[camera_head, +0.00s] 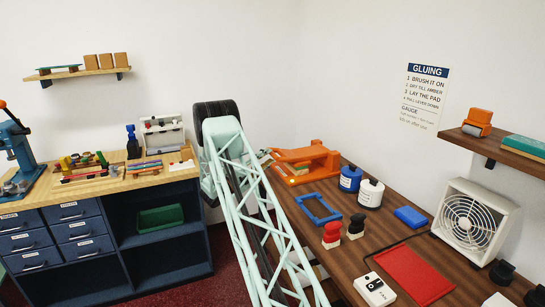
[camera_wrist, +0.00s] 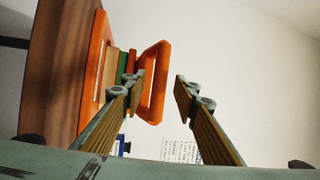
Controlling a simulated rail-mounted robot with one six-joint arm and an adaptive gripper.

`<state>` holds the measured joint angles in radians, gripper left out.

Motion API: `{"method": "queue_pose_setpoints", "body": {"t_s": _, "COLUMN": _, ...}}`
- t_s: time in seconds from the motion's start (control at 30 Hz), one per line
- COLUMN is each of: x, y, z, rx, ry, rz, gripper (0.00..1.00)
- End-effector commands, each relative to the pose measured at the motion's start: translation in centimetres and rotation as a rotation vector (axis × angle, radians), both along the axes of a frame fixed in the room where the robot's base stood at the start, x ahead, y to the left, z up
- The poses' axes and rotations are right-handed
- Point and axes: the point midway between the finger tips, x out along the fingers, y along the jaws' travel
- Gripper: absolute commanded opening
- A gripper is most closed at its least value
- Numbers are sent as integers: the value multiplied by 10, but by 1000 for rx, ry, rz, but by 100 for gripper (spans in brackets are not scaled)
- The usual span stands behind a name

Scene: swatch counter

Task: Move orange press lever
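The orange press (camera_head: 304,166) stands at the back end of the brown counter in the head view. Its orange lever (camera_wrist: 155,80) shows in the wrist view as a loop-shaped frame tilted away from the base. Green and tan layers (camera_wrist: 124,66) lie between the lever and the press base. My gripper (camera_wrist: 161,84) is open, with its fingers well apart. The left finger overlaps the near edge of the lever loop in the picture; the right finger has only wall behind it. I cannot tell whether a finger touches the lever. In the head view my gripper is mostly hidden by my arm.
A blue frame (camera_head: 319,208), blue jar (camera_head: 350,179), white jar (camera_head: 370,194), red stamp (camera_head: 332,235) and black stamp (camera_head: 356,227) stand close to the press. A red mat (camera_head: 414,274) and fan (camera_head: 474,222) lie farther right. Wall rises behind the counter.

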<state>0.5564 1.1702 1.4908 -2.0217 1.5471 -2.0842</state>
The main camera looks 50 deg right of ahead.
Motion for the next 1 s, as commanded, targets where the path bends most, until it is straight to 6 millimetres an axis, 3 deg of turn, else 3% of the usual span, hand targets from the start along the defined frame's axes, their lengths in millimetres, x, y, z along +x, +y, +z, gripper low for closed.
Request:
{"method": "queue_pose_setpoints", "body": {"t_s": 0.33, "x": -5, "y": -33, "z": 6, "rx": 0, "ry": -1, "rz": 0, "gripper": 28}}
{"method": "queue_pose_setpoints", "body": {"t_s": 0.8, "x": -5, "y": -39, "z": 7, "rx": 0, "ry": -1, "rz": 0, "gripper": 28}}
{"method": "queue_pose_setpoints", "body": {"t_s": 1.0, "x": -5, "y": -39, "z": 7, "rx": 0, "ry": -1, "rz": 0, "gripper": 9}}
